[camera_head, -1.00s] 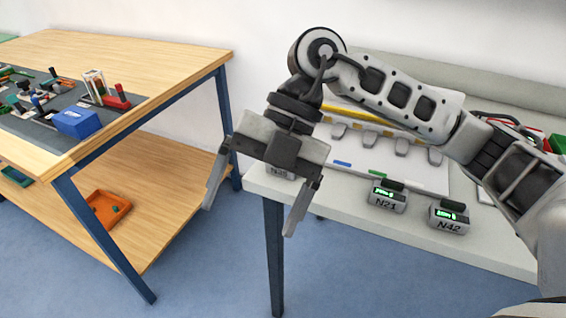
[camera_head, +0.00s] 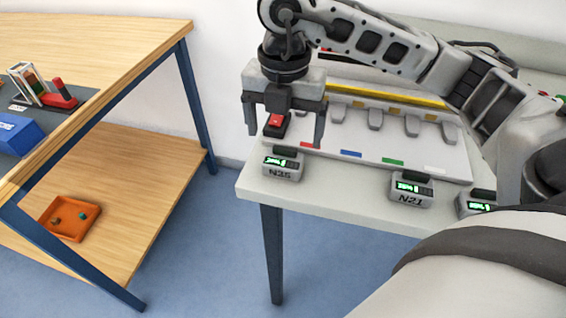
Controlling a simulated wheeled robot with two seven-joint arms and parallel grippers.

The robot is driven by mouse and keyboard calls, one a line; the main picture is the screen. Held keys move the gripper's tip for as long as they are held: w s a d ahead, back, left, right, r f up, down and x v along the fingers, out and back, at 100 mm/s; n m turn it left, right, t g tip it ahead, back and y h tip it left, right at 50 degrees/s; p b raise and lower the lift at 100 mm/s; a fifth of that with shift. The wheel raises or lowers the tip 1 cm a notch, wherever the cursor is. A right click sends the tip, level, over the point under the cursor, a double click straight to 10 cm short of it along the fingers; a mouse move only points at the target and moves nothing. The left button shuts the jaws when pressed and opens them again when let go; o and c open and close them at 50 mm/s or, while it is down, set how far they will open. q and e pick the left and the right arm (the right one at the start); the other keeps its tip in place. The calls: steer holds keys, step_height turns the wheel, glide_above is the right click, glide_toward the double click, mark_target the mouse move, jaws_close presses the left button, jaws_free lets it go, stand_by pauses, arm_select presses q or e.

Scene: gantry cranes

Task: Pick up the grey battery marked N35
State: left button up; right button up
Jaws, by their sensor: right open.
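The grey battery marked N35 (camera_head: 283,166) stands near the left front corner of the light table, with a lit green display and a dark top. My right gripper (camera_head: 284,140) is open, with its fingers pointing down. In the picture it shows just above and behind the N35 battery, apart from it. A dark block with a red top (camera_head: 276,124) shows between its fingers; I cannot tell whether they touch it. My left gripper is not in view.
Another grey battery, N21 (camera_head: 411,189), stands to the right, and a third battery (camera_head: 474,204) is partly hidden by my body. A white charging board (camera_head: 345,140) with coloured marks lies behind them. A wooden workbench (camera_head: 120,60) with an orange tray (camera_head: 71,219) below is at left.

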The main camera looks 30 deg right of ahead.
mark_target(285, 147)
steer(key=shift+w+d+f, duration=0.1)
steer(key=shift+d+f, duration=0.05)
steer(key=shift+f, duration=2.9)
steer(key=c, duration=1.2)
